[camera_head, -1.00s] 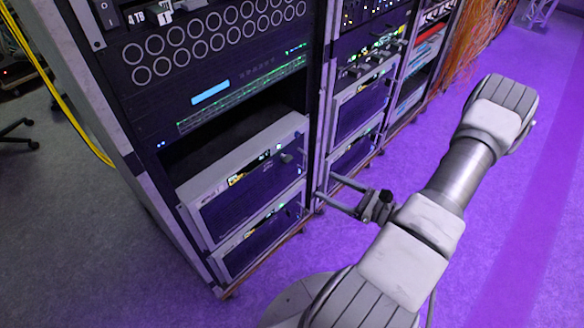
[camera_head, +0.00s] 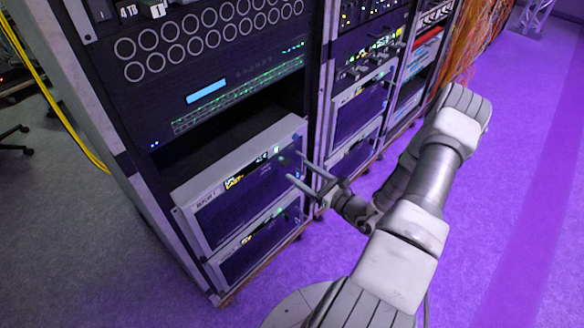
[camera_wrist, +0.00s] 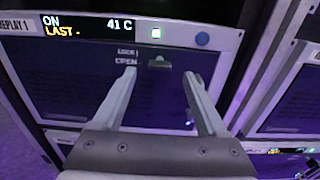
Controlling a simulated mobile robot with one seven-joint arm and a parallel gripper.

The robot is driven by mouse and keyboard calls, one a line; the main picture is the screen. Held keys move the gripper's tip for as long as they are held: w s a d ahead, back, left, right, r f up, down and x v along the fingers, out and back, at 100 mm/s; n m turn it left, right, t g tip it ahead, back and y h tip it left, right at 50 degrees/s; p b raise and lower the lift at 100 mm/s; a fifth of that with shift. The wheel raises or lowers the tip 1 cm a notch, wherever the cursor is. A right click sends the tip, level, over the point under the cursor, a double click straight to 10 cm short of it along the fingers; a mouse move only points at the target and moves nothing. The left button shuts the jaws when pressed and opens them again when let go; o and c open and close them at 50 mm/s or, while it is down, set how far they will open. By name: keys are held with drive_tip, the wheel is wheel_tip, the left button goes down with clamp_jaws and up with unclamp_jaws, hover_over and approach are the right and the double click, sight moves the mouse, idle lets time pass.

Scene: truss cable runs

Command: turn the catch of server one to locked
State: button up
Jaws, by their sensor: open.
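Server one, labelled REPLAY 1, is the upper grey-framed unit (camera_head: 240,192) in the near rack. Its dark front panel (camera_wrist: 70,90) fills much of the wrist view. The catch (camera_wrist: 160,62) is a small grey piece on the panel, right of the words LOCK and OPEN. I cannot tell which word it is turned to. My gripper (camera_wrist: 159,74) is open and empty. Its fingers lie left and right of the catch in the wrist view, with the catch between and just beyond the tips. In the head view my gripper (camera_head: 295,166) is at the server's right side, near its front.
The server's display (camera_wrist: 85,27) reads ON, LAST and 41 C. A green light (camera_wrist: 156,33) and a blue round button (camera_wrist: 202,38) are above the catch. A similar unit (camera_head: 255,243) sits below. Another rack (camera_head: 358,110) stands to the right. The purple-lit floor at right is clear.

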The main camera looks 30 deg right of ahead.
sight(288, 164)
drive_tip(key=shift+x, duration=2.2)
drive_tip(key=shift+c, duration=0.3)
clamp_jaws()
